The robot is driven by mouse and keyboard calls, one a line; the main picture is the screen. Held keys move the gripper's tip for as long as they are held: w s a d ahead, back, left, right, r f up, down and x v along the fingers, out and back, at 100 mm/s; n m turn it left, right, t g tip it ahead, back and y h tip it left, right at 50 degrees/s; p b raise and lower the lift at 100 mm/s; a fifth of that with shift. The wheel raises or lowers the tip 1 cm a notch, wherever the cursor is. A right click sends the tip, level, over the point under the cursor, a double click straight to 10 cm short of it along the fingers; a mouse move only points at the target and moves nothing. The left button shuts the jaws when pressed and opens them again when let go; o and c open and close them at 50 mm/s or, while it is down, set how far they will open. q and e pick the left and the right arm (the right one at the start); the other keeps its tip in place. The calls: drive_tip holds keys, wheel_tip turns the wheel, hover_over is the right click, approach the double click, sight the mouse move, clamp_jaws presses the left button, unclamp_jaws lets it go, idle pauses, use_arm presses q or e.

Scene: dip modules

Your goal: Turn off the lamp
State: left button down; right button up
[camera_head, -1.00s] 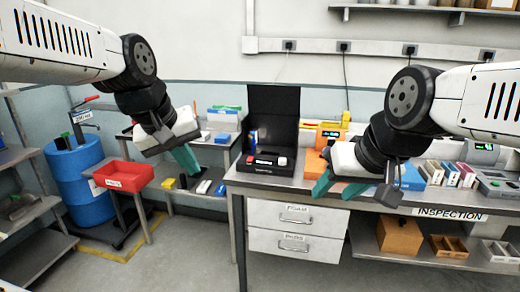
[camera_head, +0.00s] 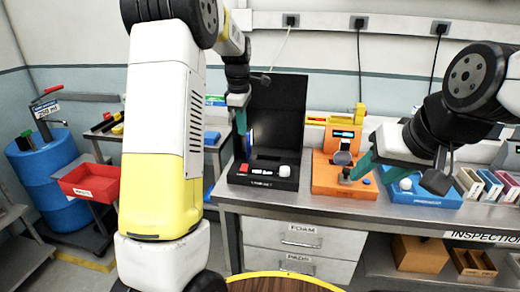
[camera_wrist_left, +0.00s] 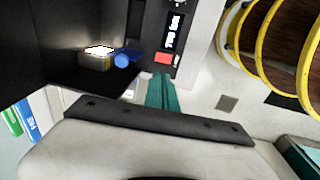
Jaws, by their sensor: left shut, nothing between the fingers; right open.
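A black open box (camera_head: 262,183) stands on the bench with its lid (camera_head: 278,110) upright. A red switch (camera_head: 244,168) and a white knob (camera_head: 284,171) are at its front. In the left wrist view, the red switch (camera_wrist_left: 163,58) sits beside a white-lettered label, and a small block with a glowing white top (camera_wrist_left: 98,51) is inside beside a blue round piece (camera_wrist_left: 125,59). My left gripper (camera_head: 241,122) is shut and empty above the box's left side; its teal fingertips (camera_wrist_left: 161,78) appear close to the switch, contact unclear. My right gripper (camera_head: 366,165) is open and empty by the orange device.
An orange device (camera_head: 328,180) and a blue tray (camera_head: 428,190) stand right of the box. A red bin (camera_head: 92,183) and a blue drum (camera_head: 45,180) are at left. My left arm covers much of the middle left. A yellow-rimmed round thing (camera_head: 283,276) is at the bottom.

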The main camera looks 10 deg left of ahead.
sight(246, 166)
use_arm(q)
drive_tip(key=shift+w+f, duration=0.1)
drive_tip(key=shift+w, duration=0.1)
drive_tip(key=shift+f, duration=0.1)
drive_tip(key=f, duration=0.4)
drive_tip(key=w+f, duration=0.1)
drive_tip(key=f, duration=0.8)
drive_tip(key=shift+w+f, duration=0.35)
drive_tip(key=shift+d+f, duration=0.1)
drive_tip(key=shift+f, duration=0.1)
drive_tip(key=shift+s, duration=0.2)
